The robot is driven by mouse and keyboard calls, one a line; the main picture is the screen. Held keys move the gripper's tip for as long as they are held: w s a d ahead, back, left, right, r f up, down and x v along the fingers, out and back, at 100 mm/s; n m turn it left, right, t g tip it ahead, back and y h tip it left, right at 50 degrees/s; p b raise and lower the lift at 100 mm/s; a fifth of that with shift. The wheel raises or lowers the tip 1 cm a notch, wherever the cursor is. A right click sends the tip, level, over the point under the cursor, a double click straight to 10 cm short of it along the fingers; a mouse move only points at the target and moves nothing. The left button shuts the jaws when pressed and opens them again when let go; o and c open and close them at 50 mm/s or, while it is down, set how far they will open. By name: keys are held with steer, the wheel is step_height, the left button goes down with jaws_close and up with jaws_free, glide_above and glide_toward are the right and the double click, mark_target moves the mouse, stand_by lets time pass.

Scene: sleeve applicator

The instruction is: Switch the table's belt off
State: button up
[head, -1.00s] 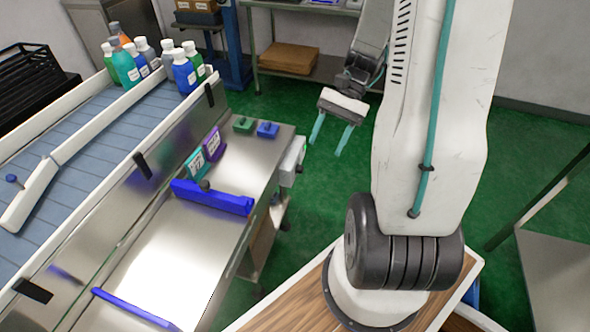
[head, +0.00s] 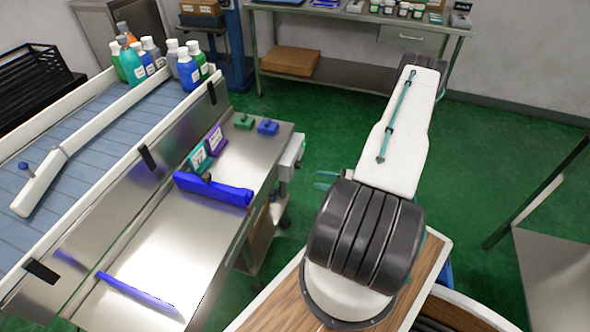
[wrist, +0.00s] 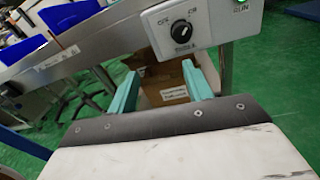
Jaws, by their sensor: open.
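The control box (wrist: 182,30) is a pale box on the table's side, with a black rotary knob (wrist: 181,32) between small OFF and ON labels. Which label the knob points at is too small to tell. In the head view the box (head: 291,157) sits at the metal table's right end. My gripper (wrist: 162,82) is open and empty, its two teal fingers apart and below the box in the wrist picture, not touching the knob. In the head view only the teal fingertips (head: 321,180) show, right of the box; my arm hides the rest.
A green lamp (wrist: 240,3) marked RUN is cut by the wrist view's top edge. The metal table (head: 150,255) carries blue guides and small coloured blocks. Bottles (head: 187,72) stand on the blue conveyor (head: 90,135).

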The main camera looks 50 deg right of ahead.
mark_target(299, 165)
steer(key=w+r+t+h, duration=0.1)
steer(key=w, duration=0.8)
steer(key=shift+m, duration=0.4)
steer(key=shift+a, duration=0.1)
steer(key=c, duration=1)
